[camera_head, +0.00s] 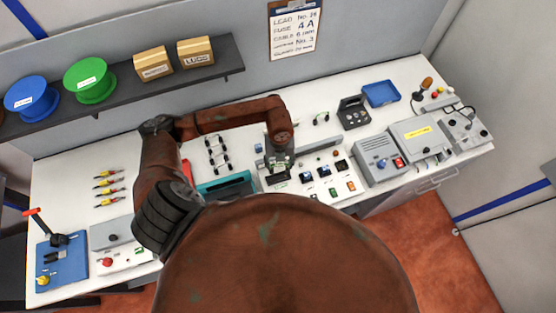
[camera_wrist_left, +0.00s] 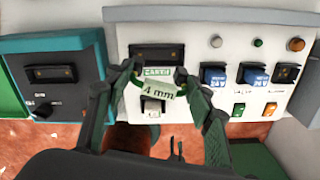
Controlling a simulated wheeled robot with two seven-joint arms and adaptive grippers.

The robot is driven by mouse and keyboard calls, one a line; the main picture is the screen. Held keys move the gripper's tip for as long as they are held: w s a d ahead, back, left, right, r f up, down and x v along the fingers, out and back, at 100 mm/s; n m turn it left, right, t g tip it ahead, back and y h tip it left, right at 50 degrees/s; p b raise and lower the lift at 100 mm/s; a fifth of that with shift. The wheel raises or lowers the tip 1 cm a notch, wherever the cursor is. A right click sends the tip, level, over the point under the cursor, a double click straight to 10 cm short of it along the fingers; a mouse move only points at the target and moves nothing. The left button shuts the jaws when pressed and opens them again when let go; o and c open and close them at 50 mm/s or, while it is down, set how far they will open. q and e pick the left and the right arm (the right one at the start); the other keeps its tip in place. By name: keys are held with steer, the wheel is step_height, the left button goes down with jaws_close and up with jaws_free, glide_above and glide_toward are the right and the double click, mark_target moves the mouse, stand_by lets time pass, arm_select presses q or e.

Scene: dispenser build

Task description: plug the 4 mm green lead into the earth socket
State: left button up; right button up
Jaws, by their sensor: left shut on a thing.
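My left gripper (camera_head: 281,166) is over the white panel with sockets and switches in the head view. In the left wrist view the left gripper (camera_wrist_left: 160,90) is shut on a green lead (camera_wrist_left: 181,88) with a pale tag reading "4 mm" (camera_wrist_left: 158,88). The lead sits between the fingertips in front of a panel slot with a green label (camera_wrist_left: 157,71), probably the earth socket; its wording is hard to read. Whether the plug touches the socket cannot be told. My right gripper is not in view.
A teal unit (camera_wrist_left: 55,70) stands left of the panel. Blue sockets (camera_wrist_left: 215,76), lamps and coloured switches lie to the right. Grey boxes (camera_head: 381,156) stand further right on the bench. A shelf (camera_head: 120,90) with spools and boxes runs along the back wall; a clipboard (camera_head: 294,28) hangs above.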

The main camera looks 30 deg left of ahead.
arm_select(q)
steer(key=shift+s+a+r+n+p, duration=0.1)
steer(key=shift+n+p, duration=0.05)
steer(key=shift+n, duration=0.45)
steer(key=shift+s+a+n+p, duration=0.1)
steer(key=shift+n+p, duration=0.05)
steer(key=shift+n, duration=0.85)
steer(key=shift+f+b, duration=1.45)
steer(key=shift+f, duration=0.95)
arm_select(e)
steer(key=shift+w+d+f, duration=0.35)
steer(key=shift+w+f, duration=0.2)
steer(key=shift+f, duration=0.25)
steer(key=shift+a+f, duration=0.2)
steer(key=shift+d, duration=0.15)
arm_select(q)
steer(key=shift+f+b, duration=0.2)
steer(key=shift+b, duration=0.15)
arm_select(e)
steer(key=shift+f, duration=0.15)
arm_select(q)
steer(key=shift+f+b, duration=0.35)
steer(key=shift+f, duration=0.1)
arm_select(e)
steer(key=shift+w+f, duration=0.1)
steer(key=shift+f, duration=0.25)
arm_select(q)
steer(key=shift+f+b, duration=0.35)
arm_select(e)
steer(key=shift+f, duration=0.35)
